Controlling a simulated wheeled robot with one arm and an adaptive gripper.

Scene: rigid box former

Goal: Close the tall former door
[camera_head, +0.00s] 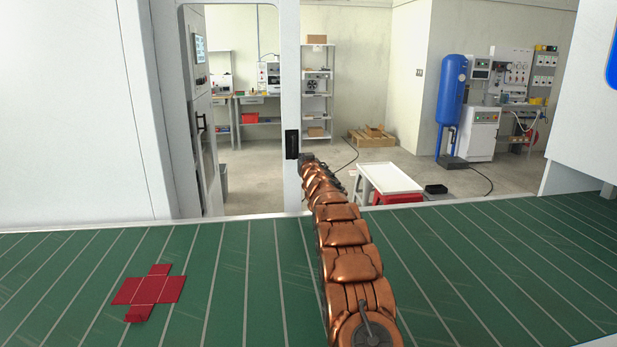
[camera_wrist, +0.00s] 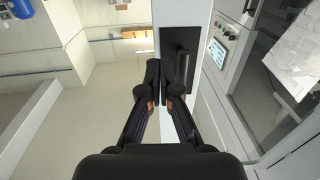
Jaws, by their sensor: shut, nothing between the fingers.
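The tall former door is a white framed panel with a large window. Its right-hand post (camera_head: 290,85) stands upright in the head view, with a wide open gap to the right of it. A black handle (camera_head: 292,145) sits on this post, and the handle also shows on its dark plate in the wrist view (camera_wrist: 181,66). My gripper (camera_head: 306,159) is shut and empty, just below and right of the handle. In the wrist view my gripper's fingertips (camera_wrist: 160,82) are together beside the handle plate. I cannot tell whether they touch it.
A green striped bed (camera_head: 260,270) spans the foreground. A red cross-shaped blank (camera_head: 150,290) lies on it at left. Beyond the gap stand a white-topped cart (camera_head: 390,179), a blue tank (camera_head: 451,92) and shelves (camera_head: 316,80). A white panel (camera_head: 575,120) bounds the right side.

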